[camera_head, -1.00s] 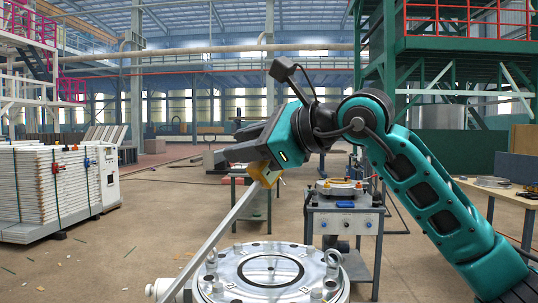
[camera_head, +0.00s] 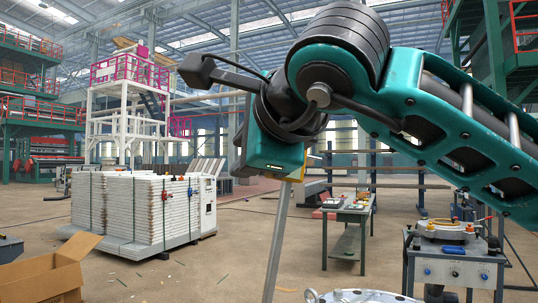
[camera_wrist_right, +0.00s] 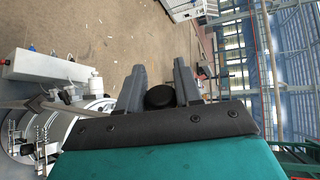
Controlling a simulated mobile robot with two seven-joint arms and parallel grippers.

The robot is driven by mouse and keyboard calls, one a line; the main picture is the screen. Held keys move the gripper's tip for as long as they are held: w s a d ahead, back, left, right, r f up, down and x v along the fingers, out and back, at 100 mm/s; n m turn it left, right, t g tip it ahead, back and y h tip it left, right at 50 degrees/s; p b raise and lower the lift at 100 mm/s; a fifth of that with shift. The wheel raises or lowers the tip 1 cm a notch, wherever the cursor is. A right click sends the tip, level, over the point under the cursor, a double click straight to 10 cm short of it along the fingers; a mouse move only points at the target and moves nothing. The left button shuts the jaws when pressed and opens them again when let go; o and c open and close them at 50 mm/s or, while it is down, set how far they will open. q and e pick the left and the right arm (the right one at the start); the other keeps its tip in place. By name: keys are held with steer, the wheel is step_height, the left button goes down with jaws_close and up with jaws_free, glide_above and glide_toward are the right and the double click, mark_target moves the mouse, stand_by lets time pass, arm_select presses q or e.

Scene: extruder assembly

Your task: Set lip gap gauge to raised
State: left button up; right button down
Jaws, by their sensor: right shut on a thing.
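A long flat silver bar (camera_head: 277,240), which I take for the lip gap gauge, stands steeply in the head view, leaning slightly right. Its top end is at my right gripper, where a sliver of yellow (camera_head: 312,160) shows behind the teal wrist. The metal die ring (camera_head: 360,297) shows only at the bottom edge of the head view. My left gripper is not in view.
A grey stand (camera_head: 455,270) with a round metal part is at the right. A green table (camera_head: 350,215) stands behind. A stack of white panels (camera_head: 130,210) and an open cardboard box (camera_head: 45,275) are at the left. The floor between is mostly clear.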

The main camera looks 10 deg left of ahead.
steer(key=shift+s+a, duration=0.2)
stand_by(0.3)
steer(key=c, duration=0.8)
jaws_free()
steer(key=shift+a, duration=0.2)
steer(key=shift+d, duration=0.15)
